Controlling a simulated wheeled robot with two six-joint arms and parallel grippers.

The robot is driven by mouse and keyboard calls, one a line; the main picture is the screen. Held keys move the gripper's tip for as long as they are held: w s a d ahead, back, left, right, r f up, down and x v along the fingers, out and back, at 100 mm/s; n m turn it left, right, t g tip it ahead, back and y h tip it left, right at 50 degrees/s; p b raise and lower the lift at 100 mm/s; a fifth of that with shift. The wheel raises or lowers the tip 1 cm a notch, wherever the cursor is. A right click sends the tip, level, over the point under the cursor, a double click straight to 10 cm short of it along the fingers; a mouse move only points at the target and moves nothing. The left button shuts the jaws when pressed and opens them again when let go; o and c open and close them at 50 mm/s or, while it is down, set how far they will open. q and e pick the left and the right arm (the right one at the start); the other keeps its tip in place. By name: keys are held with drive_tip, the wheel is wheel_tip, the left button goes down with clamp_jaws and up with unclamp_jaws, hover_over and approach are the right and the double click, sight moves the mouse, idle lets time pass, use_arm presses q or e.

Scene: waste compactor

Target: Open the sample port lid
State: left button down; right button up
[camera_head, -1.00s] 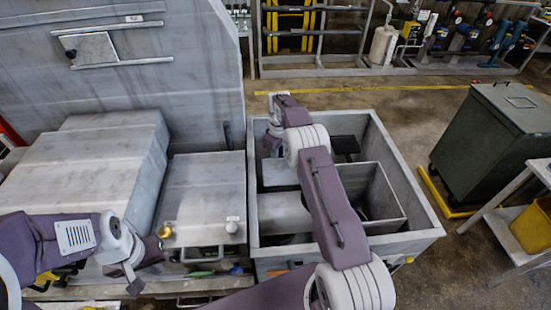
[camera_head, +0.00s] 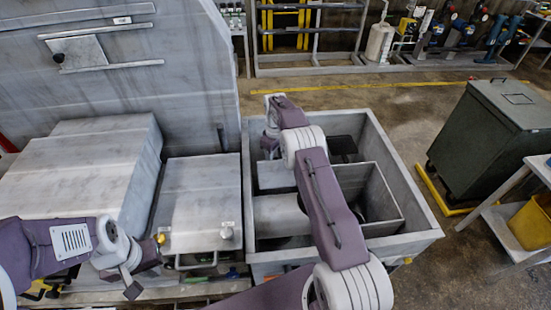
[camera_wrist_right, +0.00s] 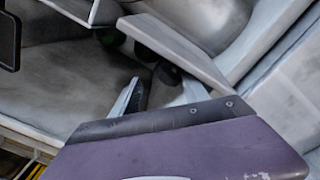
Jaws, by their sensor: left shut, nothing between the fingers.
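A small grey plate (camera_head: 82,51) with a dark round knob sits between two rails on the upright grey wall at the upper left; it looks closed, though I cannot be sure it is the sample port lid. My left gripper (camera_head: 134,286) is shut and empty, low at the left, in front of the grey housings and well below the plate.
The open grey bin (camera_head: 427,236) with inner partitions stands in the middle, under my right arm. A dark green wheeled container (camera_head: 480,140) and a side table with a yellow tub (camera_head: 531,226) stand at the right. Floor is clear between bin and container.

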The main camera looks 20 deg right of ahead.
idle(0.4)
wheel_tip(320, 180, up, 9)
drive_tip(key=b, duration=0.1)
idle(0.4)
